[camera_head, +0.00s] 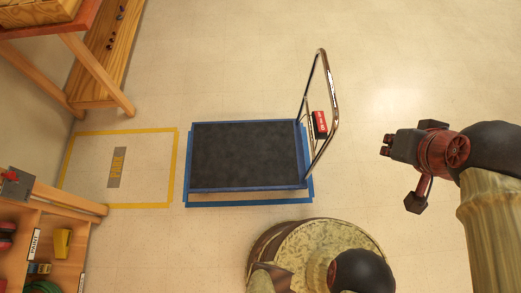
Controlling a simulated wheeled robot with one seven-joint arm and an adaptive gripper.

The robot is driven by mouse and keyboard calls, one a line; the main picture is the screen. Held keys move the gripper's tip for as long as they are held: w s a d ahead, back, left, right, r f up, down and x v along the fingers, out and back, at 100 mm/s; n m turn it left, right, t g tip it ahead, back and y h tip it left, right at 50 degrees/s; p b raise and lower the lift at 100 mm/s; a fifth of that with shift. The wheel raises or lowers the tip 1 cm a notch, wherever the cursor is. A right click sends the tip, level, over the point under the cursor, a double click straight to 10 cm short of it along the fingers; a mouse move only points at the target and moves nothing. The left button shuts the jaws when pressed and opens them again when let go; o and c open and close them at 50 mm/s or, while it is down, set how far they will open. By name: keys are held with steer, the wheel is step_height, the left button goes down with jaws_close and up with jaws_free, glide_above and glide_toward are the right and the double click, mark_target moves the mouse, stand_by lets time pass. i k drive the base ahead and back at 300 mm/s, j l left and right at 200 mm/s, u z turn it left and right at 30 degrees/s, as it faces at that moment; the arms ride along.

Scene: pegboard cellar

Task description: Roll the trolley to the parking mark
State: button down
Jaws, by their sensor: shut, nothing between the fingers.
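The trolley (245,155) is a flat platform with a dark deck and a blue rim, in the middle of the head view. The trolley stands over a blue tape outline (308,187) on the floor. To its left is a yellow tape rectangle (177,160), empty but for a grey plate (117,167) with lettering too small to read surely. My gripper (387,145) is shut and empty, right of the handle and apart from it.
A wooden bench (95,65) stands at the upper left. A wooden shelf unit (60,200) with small items is at the lower left, its corner close to the yellow tape. The floor between trolley and yellow rectangle is clear. Open floor lies above and right of the trolley.

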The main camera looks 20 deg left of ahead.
mark_target(252, 155)
steer(key=u, duration=2.1)
steer(key=k+l, duration=0.15)
steer(key=l, duration=0.25)
steer(key=k+l+u, duration=0.1)
steer(key=l, duration=0.35)
steer(key=k+l, duration=0.15)
steer(key=l, duration=0.25)
steer(key=k+l, duration=0.15)
steer(key=l, duration=0.25)
steer(key=k+l+u, duration=0.1)
steer(key=l, duration=0.3)
steer(key=k+l, duration=0.25)
steer(key=l+u, duration=0.05)
steer(key=l, duration=0.1)
